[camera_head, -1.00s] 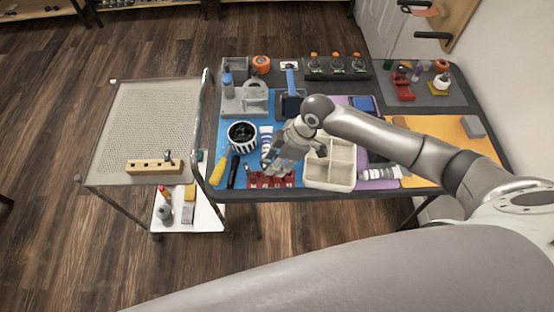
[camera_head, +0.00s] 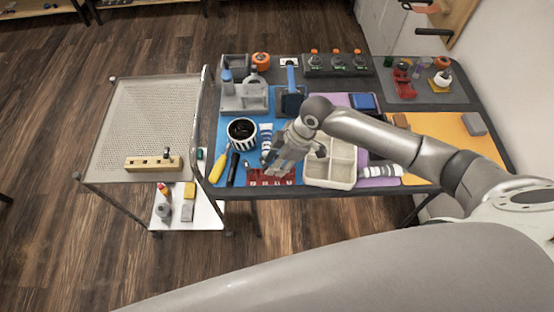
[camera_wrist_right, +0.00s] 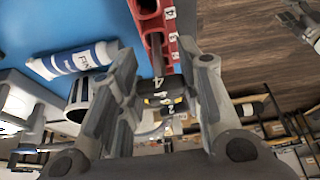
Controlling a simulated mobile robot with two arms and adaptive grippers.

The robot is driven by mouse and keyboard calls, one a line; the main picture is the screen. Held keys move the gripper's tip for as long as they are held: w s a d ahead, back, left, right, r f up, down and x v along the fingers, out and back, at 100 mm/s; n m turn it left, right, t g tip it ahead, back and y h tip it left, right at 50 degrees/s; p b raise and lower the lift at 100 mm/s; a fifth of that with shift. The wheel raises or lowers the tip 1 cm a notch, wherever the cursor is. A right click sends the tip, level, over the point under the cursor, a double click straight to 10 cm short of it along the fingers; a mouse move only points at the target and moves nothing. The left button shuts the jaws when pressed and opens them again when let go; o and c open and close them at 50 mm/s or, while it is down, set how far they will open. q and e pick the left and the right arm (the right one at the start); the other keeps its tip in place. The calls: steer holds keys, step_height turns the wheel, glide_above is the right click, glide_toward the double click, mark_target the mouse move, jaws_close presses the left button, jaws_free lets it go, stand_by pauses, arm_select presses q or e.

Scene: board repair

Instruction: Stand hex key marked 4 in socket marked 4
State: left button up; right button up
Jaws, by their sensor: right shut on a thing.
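The red socket rack (camera_head: 270,178) lies at the front edge of the blue mat. In the wrist view the rack (camera_wrist_right: 171,28) shows white number labels along its side. My right gripper (camera_head: 277,168) is directly above the rack. A grey jointed part at the wrist view's upper right may be my left gripper (camera_wrist_right: 298,24), too partial to read.
A beige divided tray (camera_head: 331,184) stands just right of my right gripper. A striped cup (camera_head: 242,132), a white tube (camera_head: 266,138), a yellow-handled tool (camera_head: 217,168) and a black marker (camera_head: 233,170) are left of it. A trolley (camera_head: 140,110) stands farther left.

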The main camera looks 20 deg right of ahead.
steer(key=shift+f, duration=0.35)
stand_by(0.4)
steer(key=o, duration=1.1)
steer(key=shift+o, duration=0.7)
steer(key=shift+r, duration=0.1)
steer(key=shift+r+p, duration=3.45)
steer(key=shift+p, duration=0.25)
